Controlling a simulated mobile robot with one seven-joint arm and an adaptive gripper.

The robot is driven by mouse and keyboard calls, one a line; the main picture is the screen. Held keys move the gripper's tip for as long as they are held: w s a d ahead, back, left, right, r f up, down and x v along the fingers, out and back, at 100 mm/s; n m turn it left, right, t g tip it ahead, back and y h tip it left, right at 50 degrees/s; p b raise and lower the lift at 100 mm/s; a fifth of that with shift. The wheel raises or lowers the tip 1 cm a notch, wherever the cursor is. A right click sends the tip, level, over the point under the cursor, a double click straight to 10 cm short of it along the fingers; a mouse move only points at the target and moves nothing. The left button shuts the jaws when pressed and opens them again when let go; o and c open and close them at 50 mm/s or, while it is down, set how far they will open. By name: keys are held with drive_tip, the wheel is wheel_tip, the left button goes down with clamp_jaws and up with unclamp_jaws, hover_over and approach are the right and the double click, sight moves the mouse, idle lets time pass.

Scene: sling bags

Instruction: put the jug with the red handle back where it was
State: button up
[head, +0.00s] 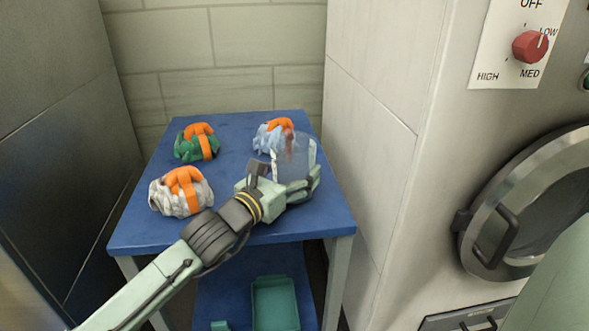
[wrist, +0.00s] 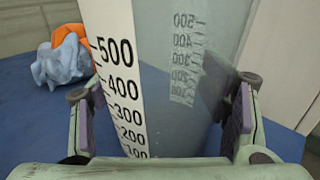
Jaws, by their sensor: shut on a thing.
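The jug (head: 303,158) is a clear measuring jug with a white printed scale. It appears upright at the right side of the blue table (head: 236,165). A red part that looks like its handle (head: 289,146) shows at its back left in the head view. My gripper (head: 286,178) is shut on the jug, with one finger on each side. In the wrist view the jug (wrist: 185,70) fills the space between the two finger pads. Its base is hidden, so I cannot tell whether it touches the table.
A light blue bag with an orange strap (head: 268,138) lies close behind the jug. A green bag (head: 188,148) and a white bag (head: 166,196), both with orange, lie further left. A green tray (head: 275,303) sits on the lower shelf. A wall panel (head: 365,150) stands right of the table.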

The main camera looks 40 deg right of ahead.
drive_tip(key=shift+f+b, duration=0.25)
drive_tip(key=shift+b, duration=0.25)
drive_tip(key=o, duration=1.4)
drive_tip(key=shift+o, duration=0.2)
drive_tip(key=shift+r, duration=0.15)
drive_tip(key=shift+r+p, duration=0.2)
drive_tip(key=shift+p, duration=0.3)
drive_tip(key=b+v, duration=0.2)
drive_tip(key=v, duration=1)
drive_tip(key=shift+f+b, duration=0.1)
drive_tip(key=shift+b, duration=0.3)
